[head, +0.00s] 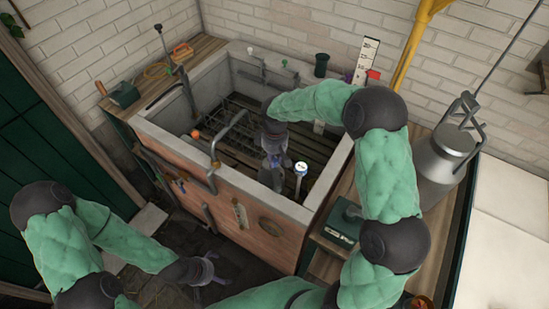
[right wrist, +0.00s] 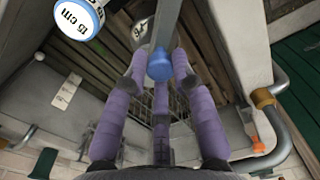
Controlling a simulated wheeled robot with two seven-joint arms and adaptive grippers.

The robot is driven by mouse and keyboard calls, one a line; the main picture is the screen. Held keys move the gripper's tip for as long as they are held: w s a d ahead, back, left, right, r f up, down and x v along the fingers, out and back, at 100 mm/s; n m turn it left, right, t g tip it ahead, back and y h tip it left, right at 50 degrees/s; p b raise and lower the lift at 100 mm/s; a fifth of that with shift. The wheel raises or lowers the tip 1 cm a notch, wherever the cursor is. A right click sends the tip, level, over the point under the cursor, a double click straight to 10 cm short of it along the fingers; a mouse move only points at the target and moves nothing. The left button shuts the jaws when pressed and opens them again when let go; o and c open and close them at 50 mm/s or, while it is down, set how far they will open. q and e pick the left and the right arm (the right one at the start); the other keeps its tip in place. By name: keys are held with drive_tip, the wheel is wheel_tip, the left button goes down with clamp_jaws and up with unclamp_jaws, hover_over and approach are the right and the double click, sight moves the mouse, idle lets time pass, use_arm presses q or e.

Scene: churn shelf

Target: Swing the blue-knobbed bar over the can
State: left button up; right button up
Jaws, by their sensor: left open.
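The bar with the blue knob (right wrist: 160,65) shows in the right wrist view; the grey bar (right wrist: 167,25) runs up out of the picture. My right gripper (right wrist: 160,68) has its purple fingertips close around the knob; I cannot tell whether they press on it. In the head view my right gripper (head: 275,170) reaches down into the trough and hides the knob. A grey metal can (head: 440,165) with a handle stands at the right. A pale rounded thing (right wrist: 140,30) behind the fingers is mostly hidden. My left gripper (head: 211,268) is open and empty, low in front of the trough.
The trough's concrete rim (head: 318,190) surrounds my right gripper. A bent grey pipe (head: 229,130) and an orange knob (head: 195,134) lie to the left.

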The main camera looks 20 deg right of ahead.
drive_tip(key=o, duration=0.4)
drive_tip(key=shift+d, duration=0.1)
wheel_tip(320, 180, up, 12)
idle(0.5)
idle(0.4)
